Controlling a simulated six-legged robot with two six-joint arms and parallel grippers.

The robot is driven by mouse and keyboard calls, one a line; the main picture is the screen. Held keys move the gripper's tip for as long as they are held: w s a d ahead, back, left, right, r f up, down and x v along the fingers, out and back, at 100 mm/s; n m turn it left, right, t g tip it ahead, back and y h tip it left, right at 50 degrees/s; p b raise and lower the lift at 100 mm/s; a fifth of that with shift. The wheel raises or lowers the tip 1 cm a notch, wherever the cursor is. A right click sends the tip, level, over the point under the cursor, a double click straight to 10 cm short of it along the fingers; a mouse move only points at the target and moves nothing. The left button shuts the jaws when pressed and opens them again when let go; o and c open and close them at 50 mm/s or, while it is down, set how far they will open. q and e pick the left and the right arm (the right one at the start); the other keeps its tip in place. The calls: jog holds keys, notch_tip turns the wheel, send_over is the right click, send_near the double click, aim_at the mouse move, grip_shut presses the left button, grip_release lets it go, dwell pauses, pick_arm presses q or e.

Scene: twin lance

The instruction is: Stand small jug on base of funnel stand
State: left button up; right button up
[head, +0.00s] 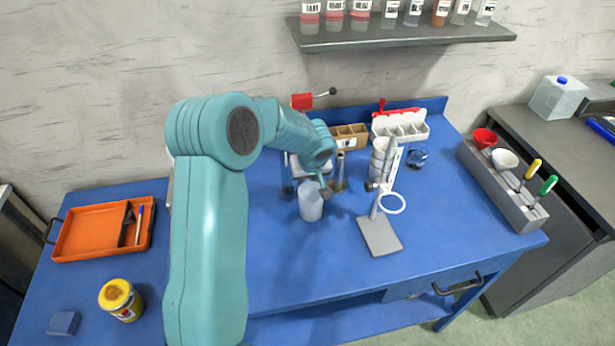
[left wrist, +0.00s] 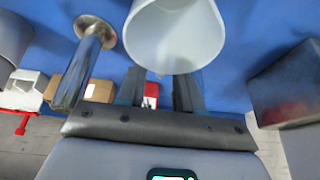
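The small jug (head: 311,206), pale grey-white, is upright near the middle of the blue table. In the left wrist view the jug (left wrist: 178,40) shows its white open mouth and covers the fingertips. My left gripper (head: 325,189) is right at the jug, on its right side in the head view. Its two fingers (left wrist: 160,88) stand apart with a gap between them; whether they press on the jug is hidden. The funnel stand has a flat grey base (head: 379,236), which is bare, and a white ring (head: 392,204) above it. My right gripper is not in view.
A metal tube on a round foot (head: 340,172) stands behind the jug, also in the left wrist view (left wrist: 78,70). White cylinders (head: 378,160) stand behind the funnel stand. A grey tool rack (head: 505,190) is at right, an orange tray (head: 100,230) at left.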

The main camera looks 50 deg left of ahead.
pick_arm(q)
jog(key=shift+r+p, duration=0.25)
jog(key=shift+p, duration=0.05)
jog(key=b+v, duration=0.2)
jog(key=v, duration=0.8)
jog(key=shift+d+r+b, duration=0.15)
jog(key=shift+r+b, duration=0.2)
jog(key=shift+r, duration=0.05)
jog(key=shift+o, duration=0.6)
jog(key=d+r+m+b, duration=0.1)
jog(key=b, duration=0.2)
jog(key=d+r+m+b, duration=0.1)
jog(key=r+b, duration=0.1)
jog(key=b, duration=0.1)
jog(key=shift+s, duration=0.15)
jog(key=x, duration=0.5)
jog(key=p+x, duration=0.1)
jog(key=x, duration=0.5)
jog(key=shift+s+a, duration=0.2)
jog(key=x, duration=0.4)
jog(key=shift+w+a+f+p, duration=0.1)
jog(key=shift+a+f+p, duration=0.1)
jog(key=shift+p, duration=0.15)
jog(key=shift+r, duration=0.1)
grip_shut()
